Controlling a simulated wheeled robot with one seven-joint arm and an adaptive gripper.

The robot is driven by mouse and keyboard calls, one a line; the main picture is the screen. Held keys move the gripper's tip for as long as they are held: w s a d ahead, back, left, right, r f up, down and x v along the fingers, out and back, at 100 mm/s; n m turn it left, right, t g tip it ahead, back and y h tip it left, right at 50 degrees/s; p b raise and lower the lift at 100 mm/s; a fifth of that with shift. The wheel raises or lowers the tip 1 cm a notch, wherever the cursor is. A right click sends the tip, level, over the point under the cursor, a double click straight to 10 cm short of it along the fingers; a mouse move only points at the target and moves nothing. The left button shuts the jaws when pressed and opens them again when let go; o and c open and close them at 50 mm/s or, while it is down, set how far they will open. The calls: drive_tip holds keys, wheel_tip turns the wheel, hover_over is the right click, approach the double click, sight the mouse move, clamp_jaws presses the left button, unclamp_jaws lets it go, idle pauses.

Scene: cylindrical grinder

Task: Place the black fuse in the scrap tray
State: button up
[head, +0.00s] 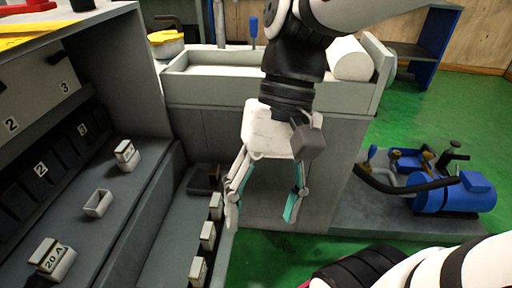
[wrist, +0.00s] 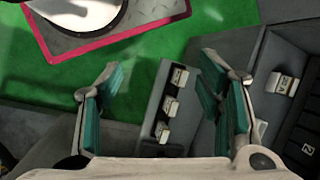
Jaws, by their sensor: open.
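My gripper (head: 262,212) hangs open and empty beside the grey ledge, its teal-padded fingers wide apart; it also shows in the wrist view (wrist: 160,85). A small dark box-like thing (head: 203,179) sits at the far end of the ledge, left of my gripper; I cannot tell whether it is the fuse or a tray. Dark blocks (head: 38,170) line the cabinet's back row, some numbered; I cannot single out one loose black fuse. I cannot identify the scrap tray for certain.
Several pale fuses (head: 207,236) stand along the ledge, also in the wrist view (wrist: 170,104). Pale pieces, one marked 20 A (head: 52,260), sit on the cabinet shelf (head: 120,205). A grey trough (head: 210,92) stands behind my gripper. A blue pump (head: 455,195) is at right.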

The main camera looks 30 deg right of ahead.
drive_tip(key=s+d+n+t+h, duration=0.2)
drive_tip(key=s+d+h, duration=0.1)
drive_tip(key=s, duration=0.3)
drive_tip(key=shift+d+n+t+h, duration=0.4)
drive_tip(key=shift+d, duration=0.4)
drive_tip(key=shift+r, duration=0.1)
wheel_tip(320, 180, up, 34)
drive_tip(key=t+p, duration=0.4)
drive_tip(key=p, duration=2.8)
drive_tip(key=shift+d+n, duration=0.25)
drive_tip(key=shift+n, duration=0.05)
drive_tip(key=shift+a+r, duration=0.1)
